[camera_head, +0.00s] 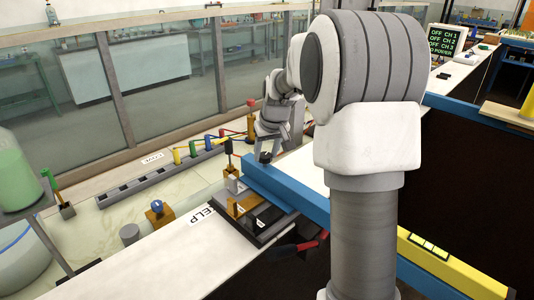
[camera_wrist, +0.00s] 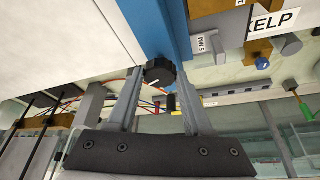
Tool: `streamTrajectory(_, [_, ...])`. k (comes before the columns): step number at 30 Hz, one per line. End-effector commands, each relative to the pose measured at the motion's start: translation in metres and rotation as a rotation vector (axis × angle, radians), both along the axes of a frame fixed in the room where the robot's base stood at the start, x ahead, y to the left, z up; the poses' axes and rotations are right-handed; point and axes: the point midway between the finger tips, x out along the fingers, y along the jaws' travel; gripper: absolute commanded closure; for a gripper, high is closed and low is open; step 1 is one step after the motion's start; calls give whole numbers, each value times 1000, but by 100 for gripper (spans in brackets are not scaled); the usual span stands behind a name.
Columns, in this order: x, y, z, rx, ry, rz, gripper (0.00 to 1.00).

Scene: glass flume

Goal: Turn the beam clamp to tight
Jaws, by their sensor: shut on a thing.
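The beam clamp's knob (camera_wrist: 160,72) is black and ribbed, with a white line on its face. In the wrist view it sits at the edge of the blue beam (camera_wrist: 150,25). The two grey fingers of my gripper (camera_wrist: 159,76) stand on either side of it, shut on the knob. In the head view the dark knob (camera_head: 265,157) shows small below my wrist, at the far end of the blue beam (camera_head: 290,197). My fingertips are hard to make out there.
A KELP label (camera_head: 203,215) and a wooden block (camera_head: 241,206) lie beside the beam. A red-and-black tool (camera_head: 300,243) is at the bench's front edge. A grey strip with coloured posts (camera_head: 150,180) runs behind, before the glass panes.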

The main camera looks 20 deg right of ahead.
Motion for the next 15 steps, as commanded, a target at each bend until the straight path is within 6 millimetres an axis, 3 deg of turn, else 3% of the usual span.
streamTrajectory(15, [1,6,0,-3,3,-487,100])
